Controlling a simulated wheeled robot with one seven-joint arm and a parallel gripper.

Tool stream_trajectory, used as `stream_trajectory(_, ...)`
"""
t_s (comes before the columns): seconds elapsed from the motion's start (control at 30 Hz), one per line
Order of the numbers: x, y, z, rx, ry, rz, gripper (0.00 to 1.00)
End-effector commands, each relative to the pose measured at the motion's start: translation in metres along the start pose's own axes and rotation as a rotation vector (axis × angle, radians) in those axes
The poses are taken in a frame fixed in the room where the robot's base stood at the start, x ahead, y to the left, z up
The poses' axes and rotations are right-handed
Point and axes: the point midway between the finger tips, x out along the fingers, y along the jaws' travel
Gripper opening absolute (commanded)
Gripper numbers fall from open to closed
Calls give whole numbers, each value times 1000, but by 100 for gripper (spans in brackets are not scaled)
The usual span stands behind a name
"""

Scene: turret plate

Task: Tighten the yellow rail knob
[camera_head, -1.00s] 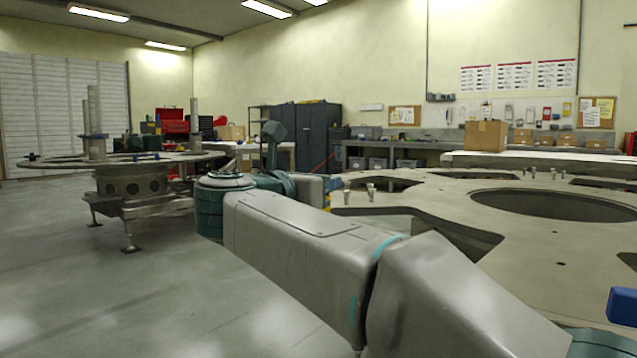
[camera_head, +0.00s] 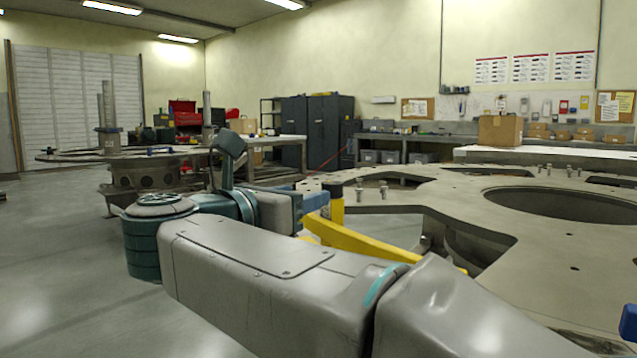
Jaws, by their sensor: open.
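The yellow rail (camera_head: 368,242) is a curved bar partly hidden behind my arm, at the near edge of the large grey plate (camera_head: 470,205). A short upright yellow cylinder with a dark top, which looks like the yellow rail knob (camera_head: 337,211), stands at the rail's left end. My gripper (camera_head: 312,198) is at the end of my arm, just left of the knob and pointing toward it. It is open. Its fingertips are small and partly hidden, and I cannot tell whether they touch the knob or are around it.
The grey plate has large cutouts and several small metal posts (camera_head: 383,188). A blue part (camera_head: 628,325) shows at the right edge. Another round turret stand (camera_head: 140,180) is at the left. A cardboard box (camera_head: 499,130) sits behind the plate. The floor at left is clear.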

Motion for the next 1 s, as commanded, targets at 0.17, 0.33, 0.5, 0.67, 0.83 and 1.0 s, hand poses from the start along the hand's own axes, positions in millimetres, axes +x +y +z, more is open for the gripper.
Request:
stream_trajectory(0.17,-28,0,1,0,1,2,54)
stream_trajectory(0.33,-37,0,0,0,0,0,54)
stream_trajectory(0.5,-38,0,0,0,0,-1,54)
stream_trajectory(0.67,-37,0,2,-4,-4,2,54)
stream_trajectory(0.83,-25,7,36,-105,-87,65,54)
stream_trajectory(1.0,-5,24,94,-388,-275,199,54)
